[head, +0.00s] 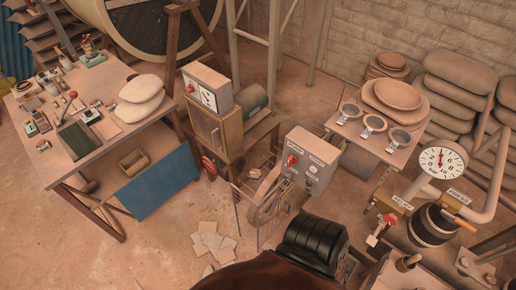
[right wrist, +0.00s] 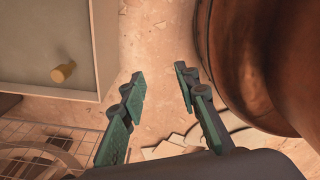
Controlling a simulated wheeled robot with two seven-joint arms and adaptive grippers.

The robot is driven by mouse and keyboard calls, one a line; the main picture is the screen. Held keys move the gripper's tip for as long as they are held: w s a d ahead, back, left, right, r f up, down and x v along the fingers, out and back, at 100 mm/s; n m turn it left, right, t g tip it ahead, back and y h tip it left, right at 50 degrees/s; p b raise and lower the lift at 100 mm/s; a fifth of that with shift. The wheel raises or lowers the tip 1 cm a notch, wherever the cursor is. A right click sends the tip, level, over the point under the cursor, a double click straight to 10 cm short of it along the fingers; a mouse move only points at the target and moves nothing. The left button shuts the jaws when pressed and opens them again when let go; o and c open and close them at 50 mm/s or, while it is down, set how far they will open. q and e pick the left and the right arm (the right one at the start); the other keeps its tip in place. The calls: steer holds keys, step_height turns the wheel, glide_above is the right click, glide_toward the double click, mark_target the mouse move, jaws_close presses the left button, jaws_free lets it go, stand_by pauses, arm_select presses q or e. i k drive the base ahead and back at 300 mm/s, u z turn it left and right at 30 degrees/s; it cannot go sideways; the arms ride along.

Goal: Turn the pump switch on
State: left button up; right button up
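A grey control box (head: 312,160) stands in the middle of the head view. Its sloped face carries a red switch (head: 292,160) at the left, small dark knobs or buttons at the right, and small labels, one of which seems to read PUMP. I cannot tell the switch's setting. In the right wrist view my right gripper (right wrist: 158,78) is open and empty, its teal-padded fingers apart above the floor. No switch shows between them. My left gripper is not in view.
A wire rack (head: 258,205) stands beside the control box and shows in the right wrist view (right wrist: 40,145). There, a grey panel with a tan knob (right wrist: 64,72) is left of the fingers and a rounded brown body is close right. Another red-knobbed box (head: 207,88) stands further back.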

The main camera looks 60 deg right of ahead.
mark_target(292, 159)
steer(key=i, duration=2)
steer(key=z, duration=3)
